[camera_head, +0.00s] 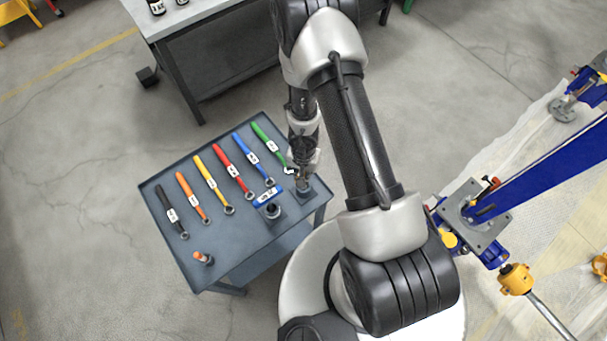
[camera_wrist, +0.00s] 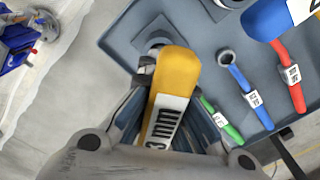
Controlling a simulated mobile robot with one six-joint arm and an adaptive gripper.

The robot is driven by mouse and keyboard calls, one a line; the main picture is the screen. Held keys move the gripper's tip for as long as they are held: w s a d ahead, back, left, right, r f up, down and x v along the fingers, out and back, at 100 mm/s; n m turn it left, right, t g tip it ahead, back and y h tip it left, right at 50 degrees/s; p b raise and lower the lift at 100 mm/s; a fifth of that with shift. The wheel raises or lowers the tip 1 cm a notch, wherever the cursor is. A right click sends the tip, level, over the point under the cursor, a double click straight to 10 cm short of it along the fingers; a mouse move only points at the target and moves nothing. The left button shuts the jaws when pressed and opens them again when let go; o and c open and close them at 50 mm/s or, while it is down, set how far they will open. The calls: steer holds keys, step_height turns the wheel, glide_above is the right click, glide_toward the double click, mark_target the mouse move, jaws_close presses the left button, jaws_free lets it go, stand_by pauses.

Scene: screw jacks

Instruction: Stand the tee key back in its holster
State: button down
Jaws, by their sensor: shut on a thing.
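In the wrist view the tee key's yellow handle (camera_wrist: 172,85), with a white label, is between the fingers of my gripper (camera_wrist: 160,122). My gripper is shut on it. The key's shaft is hidden below the handle. A grey holster block (camera_wrist: 152,38) sits on the tray just beyond the handle. In the head view my gripper (camera_head: 303,178) is low over this holster (camera_head: 306,188) at the tray's right side, and the yellow handle is hidden. I cannot tell whether the shaft is in the holster.
A blue labelled tee handle (camera_head: 268,195) stands at a second holster (camera_head: 273,212), close to the left. Several coloured wrenches, including a green one (camera_head: 268,145), lie on the grey tray table (camera_head: 240,258). An orange-topped piece (camera_head: 203,258) stands at the front. A blue jack frame (camera_head: 540,180) is at right.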

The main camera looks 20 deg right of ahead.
steer(key=shift+f+b, duration=1)
steer(key=shift+f, duration=0.05)
steer(key=c, duration=1.7)
jaws_free()
